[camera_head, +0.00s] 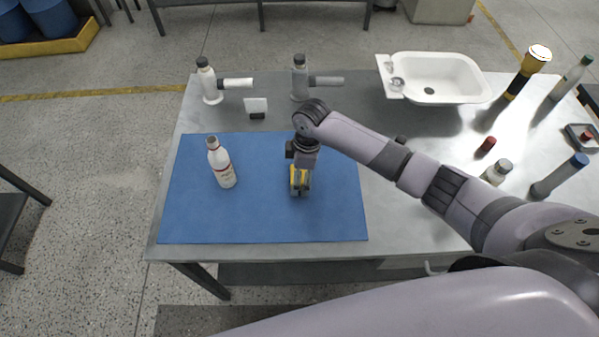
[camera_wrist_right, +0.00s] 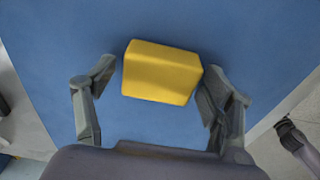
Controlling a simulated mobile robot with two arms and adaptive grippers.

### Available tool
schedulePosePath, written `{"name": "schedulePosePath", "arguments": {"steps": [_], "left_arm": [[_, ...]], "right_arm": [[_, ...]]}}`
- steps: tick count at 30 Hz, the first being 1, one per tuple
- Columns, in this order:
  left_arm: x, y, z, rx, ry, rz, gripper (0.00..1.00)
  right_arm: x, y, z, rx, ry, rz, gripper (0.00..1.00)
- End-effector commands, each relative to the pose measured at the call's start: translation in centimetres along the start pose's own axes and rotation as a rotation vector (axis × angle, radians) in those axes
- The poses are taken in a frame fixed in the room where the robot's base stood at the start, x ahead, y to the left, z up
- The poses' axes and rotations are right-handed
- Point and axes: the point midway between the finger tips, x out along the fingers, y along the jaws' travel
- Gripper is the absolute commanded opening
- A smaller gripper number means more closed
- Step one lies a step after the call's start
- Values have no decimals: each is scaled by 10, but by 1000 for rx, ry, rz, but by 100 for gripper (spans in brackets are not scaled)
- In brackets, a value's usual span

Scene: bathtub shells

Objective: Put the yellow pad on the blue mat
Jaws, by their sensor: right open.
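The yellow pad (camera_wrist_right: 162,72) lies between the spread fingers of my right gripper (camera_wrist_right: 158,90) in the right wrist view, over the blue mat (camera_wrist_right: 250,40). In the head view the right gripper (camera_head: 300,188) is low over the right half of the blue mat (camera_head: 265,220), and a bit of the yellow pad (camera_head: 300,174) shows between its fingers. The right gripper is open. The pad seems to be at the mat's surface, but the exact contact is hidden.
A white bottle with a red label (camera_head: 221,165) stands on the mat left of the gripper. The mat's front left is clear.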

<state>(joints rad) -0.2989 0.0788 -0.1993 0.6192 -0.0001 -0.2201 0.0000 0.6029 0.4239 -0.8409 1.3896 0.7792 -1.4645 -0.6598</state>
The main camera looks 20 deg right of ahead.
Motion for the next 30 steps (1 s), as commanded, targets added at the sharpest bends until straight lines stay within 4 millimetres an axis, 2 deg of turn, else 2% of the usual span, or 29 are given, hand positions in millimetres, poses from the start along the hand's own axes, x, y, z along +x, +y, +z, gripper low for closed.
{"name": "schedulePosePath", "arguments": {"steps": [8, 13, 24, 30], "left_arm": [[0, 0, 1, 1, -2, 0, 44], [0, 0, 1, 1, -2, 1, 44], [8, 1, 2, 1, -1, 1, 44], [10, 1, 2, 1, -1, 1, 44]], "right_arm": [[-1, 0, 0, 0, 0, 0, 78], [-13, 1, 0, 0, 1, 2, 78], [-89, 1, 0, -1, 2, 3, 78], [-115, 1, -1, 0, 2, 2, 78]]}}
